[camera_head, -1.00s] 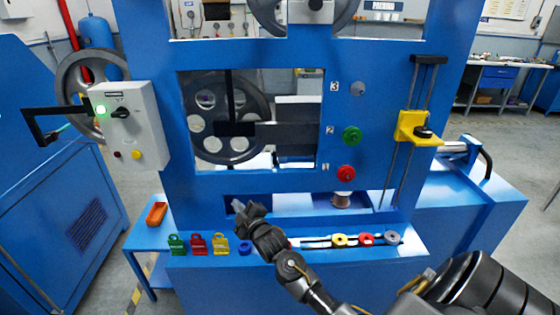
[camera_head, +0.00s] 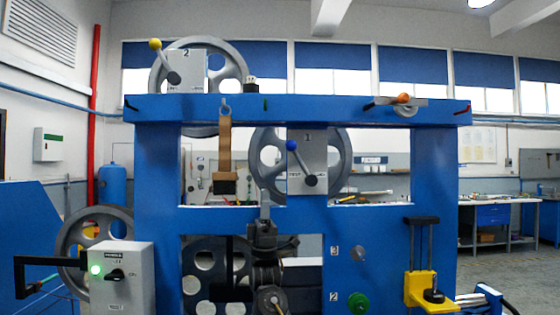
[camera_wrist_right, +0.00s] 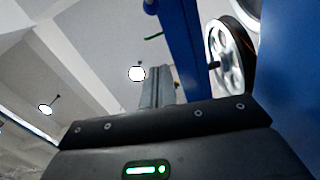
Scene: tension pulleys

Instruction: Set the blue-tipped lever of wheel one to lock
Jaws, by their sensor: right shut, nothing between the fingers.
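The blue-tipped lever (camera_head: 300,162) is on the grey plate (camera_head: 320,152) marked 1, in front of wheel one (camera_head: 262,165), in the upper opening of the blue frame. Its blue ball points up and left from the pivot; small lettering on the plate is too small to read surely. My right gripper (camera_head: 265,203) points up, shut and empty, below and left of the lever and apart from it in the picture. Its closed fingers also show in the right wrist view (camera_wrist_right: 157,88). My left gripper is not in view.
Wheel two (camera_head: 234,62) with a yellow-tipped lever (camera_head: 163,58) stands on top of the blue frame (camera_head: 155,180). A brown strap (camera_head: 224,145) hangs left of wheel one. A control box (camera_head: 122,280) is at lower left and a yellow slider (camera_head: 420,288) at right.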

